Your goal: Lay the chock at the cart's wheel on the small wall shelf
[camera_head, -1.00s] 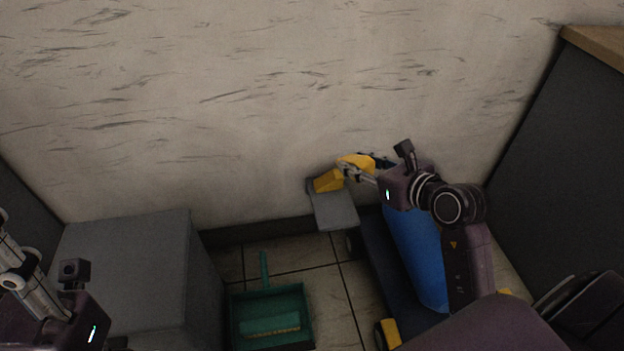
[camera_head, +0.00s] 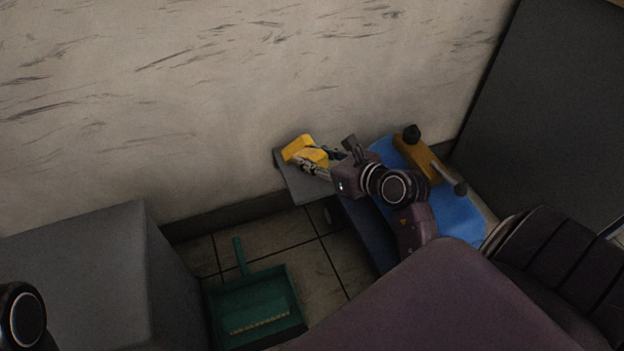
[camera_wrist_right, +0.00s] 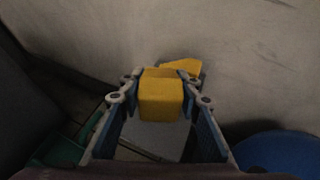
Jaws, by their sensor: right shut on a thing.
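My right gripper (camera_head: 312,166) is shut on a yellow chock (camera_head: 299,148). In the right wrist view, the chock (camera_wrist_right: 160,98) sits between the fingers (camera_wrist_right: 160,85). A further yellow piece (camera_wrist_right: 181,67) shows just beyond it; I cannot tell whether it is a separate thing. The chock is at the small grey wall shelf (camera_head: 308,193), by its wall side. The shelf also shows below the chock in the right wrist view (camera_wrist_right: 158,139). I cannot tell whether the chock touches it. My left gripper is out of view.
The cart (camera_head: 362,228), carrying a blue cylinder (camera_head: 455,220) with a yellow fitting (camera_head: 420,156), stands right of the shelf. A green dustpan (camera_head: 255,300) lies on the tiled floor. A large grey box (camera_head: 80,265) is at the left. The wall (camera_head: 200,100) is close behind.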

